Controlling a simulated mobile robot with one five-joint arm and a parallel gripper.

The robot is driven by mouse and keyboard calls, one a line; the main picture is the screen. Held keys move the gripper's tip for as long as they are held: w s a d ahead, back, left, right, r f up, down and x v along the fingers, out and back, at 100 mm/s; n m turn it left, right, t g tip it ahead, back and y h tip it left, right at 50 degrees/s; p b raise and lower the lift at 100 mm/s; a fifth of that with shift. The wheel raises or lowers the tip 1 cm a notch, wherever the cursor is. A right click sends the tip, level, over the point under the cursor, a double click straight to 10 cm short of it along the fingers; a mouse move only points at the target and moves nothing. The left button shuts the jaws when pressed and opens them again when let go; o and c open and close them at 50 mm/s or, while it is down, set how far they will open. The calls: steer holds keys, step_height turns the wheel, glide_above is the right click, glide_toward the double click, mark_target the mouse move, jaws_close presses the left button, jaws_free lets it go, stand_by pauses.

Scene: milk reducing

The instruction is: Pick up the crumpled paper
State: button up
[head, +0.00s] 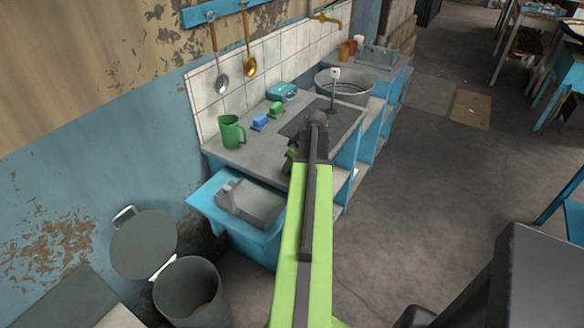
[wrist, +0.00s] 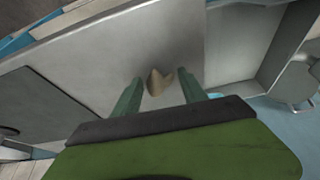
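The crumpled paper (wrist: 157,82) is a small beige lump on a grey surface in the wrist view. It lies between and just beyond the tips of my gripper (wrist: 162,79). The two green fingers are apart, with a visible gap on each side of the paper, a little wider on the right. I cannot tell how far above the surface the fingertips are. In the head view I cannot make out the paper, and my arm covers part of the grey counter (head: 232,153).
A green mug (head: 231,132), a blue item (head: 260,122) and a green item (head: 276,109) stand on the counter. A metal tub (head: 343,88) is behind. A grey object (head: 250,203) sits on the low blue stand. An open bin (head: 190,292) is at front left.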

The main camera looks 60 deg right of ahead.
jaws_close()
steer(key=shift+r, duration=0.1)
steer(key=shift+r+p, duration=0.6)
steer(key=shift+p, duration=0.1)
step_height(320, 180, up, 4)
steer(key=p, duration=0.4)
steer(key=shift+s, duration=0.1)
steer(key=s+d+r+p, duration=0.3)
steer(key=s+r+p, duration=0.2)
steer(key=s, duration=0.6)
steer(key=shift+r+p, duration=0.35)
steer(key=shift+s, duration=0.1)
